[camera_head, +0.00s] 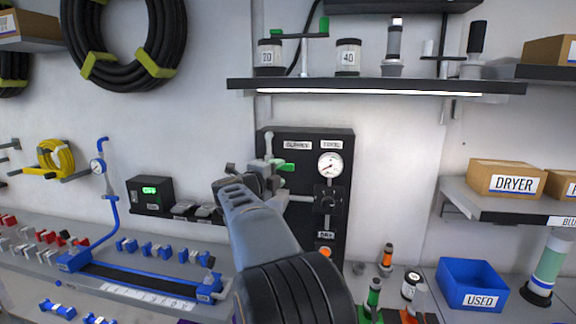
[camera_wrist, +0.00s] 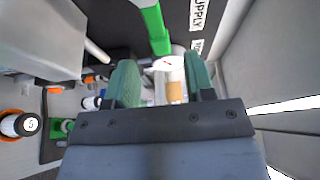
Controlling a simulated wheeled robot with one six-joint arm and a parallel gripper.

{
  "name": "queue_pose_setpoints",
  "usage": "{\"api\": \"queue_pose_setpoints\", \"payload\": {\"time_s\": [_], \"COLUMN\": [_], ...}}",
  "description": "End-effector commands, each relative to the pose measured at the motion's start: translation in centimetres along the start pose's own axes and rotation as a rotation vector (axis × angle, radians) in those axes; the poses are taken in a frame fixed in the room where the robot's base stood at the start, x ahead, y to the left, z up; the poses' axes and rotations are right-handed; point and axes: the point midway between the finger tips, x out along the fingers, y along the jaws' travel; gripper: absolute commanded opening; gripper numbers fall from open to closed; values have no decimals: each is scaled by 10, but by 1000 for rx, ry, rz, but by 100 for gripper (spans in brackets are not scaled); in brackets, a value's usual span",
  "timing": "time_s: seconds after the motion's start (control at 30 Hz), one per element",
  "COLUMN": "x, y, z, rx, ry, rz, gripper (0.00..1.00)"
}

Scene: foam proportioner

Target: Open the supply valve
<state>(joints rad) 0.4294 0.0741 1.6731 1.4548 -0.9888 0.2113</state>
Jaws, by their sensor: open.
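The black panel (camera_head: 338,145) on the wall carries a label that reads SUPPLY in the wrist view (camera_wrist: 197,14). A green valve lever (camera_head: 284,167) shows beside the panel's left part, just right of my gripper (camera_head: 250,183). In the wrist view a green lever (camera_wrist: 155,27) runs down from the top edge, just beyond my fingertips. My gripper's two green-grey fingers (camera_wrist: 163,82) are open. I see no contact with the lever. The valve body is partly hidden behind my gripper in the head view.
A round gauge (camera_head: 330,165) and a black knob (camera_head: 328,197) sit on the panel. A shelf (camera_head: 375,87) with jars hangs above. A blue bin (camera_head: 470,285) and small bottles stand at the lower right. Blue fixtures (camera_head: 150,287) fill the bench's left.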

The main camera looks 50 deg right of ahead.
Motion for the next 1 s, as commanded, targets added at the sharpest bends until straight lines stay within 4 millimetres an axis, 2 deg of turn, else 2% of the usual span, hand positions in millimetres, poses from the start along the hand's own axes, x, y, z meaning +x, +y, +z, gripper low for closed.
{"api": "queue_pose_setpoints", "payload": {"time_s": [0.03, 0.2, 0.4, 0.83, 1.0], "x": [10, 35, 53, 58, 58], "y": [-2, -1, -1, 0, 0], "z": [-1, 0, 0, 0, 0], "rx": [-1, -1, -1, 0, 0], "ry": [4, 1, 0, -1, -1], "rz": [0, 0, -1, -1, -1], "gripper": [49, 49, 49, 49, 33]}}
